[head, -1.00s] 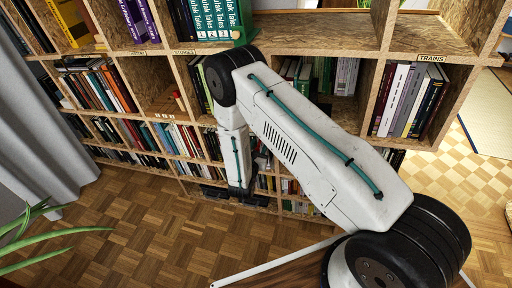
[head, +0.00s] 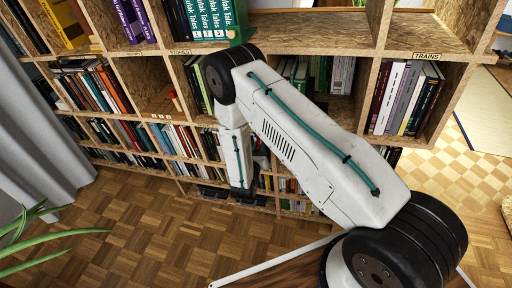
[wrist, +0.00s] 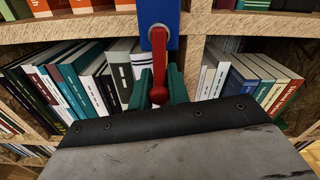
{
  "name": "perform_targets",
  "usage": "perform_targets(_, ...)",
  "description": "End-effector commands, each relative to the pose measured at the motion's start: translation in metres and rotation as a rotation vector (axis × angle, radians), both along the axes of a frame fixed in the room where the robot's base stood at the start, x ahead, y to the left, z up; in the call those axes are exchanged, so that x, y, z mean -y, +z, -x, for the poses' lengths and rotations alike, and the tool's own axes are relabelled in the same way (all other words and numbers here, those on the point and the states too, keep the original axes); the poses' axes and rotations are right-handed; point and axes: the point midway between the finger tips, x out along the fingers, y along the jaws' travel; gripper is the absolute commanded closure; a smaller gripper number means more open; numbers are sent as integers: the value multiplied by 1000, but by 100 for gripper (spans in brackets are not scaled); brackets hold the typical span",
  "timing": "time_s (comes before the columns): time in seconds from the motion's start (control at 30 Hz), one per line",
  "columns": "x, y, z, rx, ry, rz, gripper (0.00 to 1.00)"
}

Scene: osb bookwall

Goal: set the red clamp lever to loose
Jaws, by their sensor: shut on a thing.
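The red clamp lever (wrist: 158,60) shows in the middle of the wrist view. It hangs straight down from a blue clamp body (wrist: 159,12) at the front of a wooden shelf edge, and ends in a round red knob (wrist: 158,95). My gripper (wrist: 160,82) is shut on the lever, with one green finger on each side of it near the knob. In the head view my arm reaches down in front of the bookcase; the lever and the fingers cannot be made out there.
The chipboard bookcase (head: 285,31) is filled with rows of books, and upright books (wrist: 88,85) stand close behind my fingers. A shelf board (wrist: 60,30) crosses above them. The parquet floor (head: 150,235) is clear at lower left, beside a grey curtain (head: 40,130) and a plant (head: 40,235).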

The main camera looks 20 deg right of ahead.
Motion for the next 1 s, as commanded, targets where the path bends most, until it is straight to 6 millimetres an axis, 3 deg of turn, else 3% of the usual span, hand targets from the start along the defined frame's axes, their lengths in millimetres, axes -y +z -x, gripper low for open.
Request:
perform_targets(0.03, 0, 0, 0, 1, 0, 1, 74)
perform_targets(0.1, 0, 0, 0, 1, 0, 0, 62)
perform_targets(0.43, -3, 0, 3, 0, 1, 0, 62)
perform_targets(0.8, -38, 0, 49, -2, 4, 0, 62)
perform_targets(1.0, -46, 0, 61, 1, 0, 0, 62)
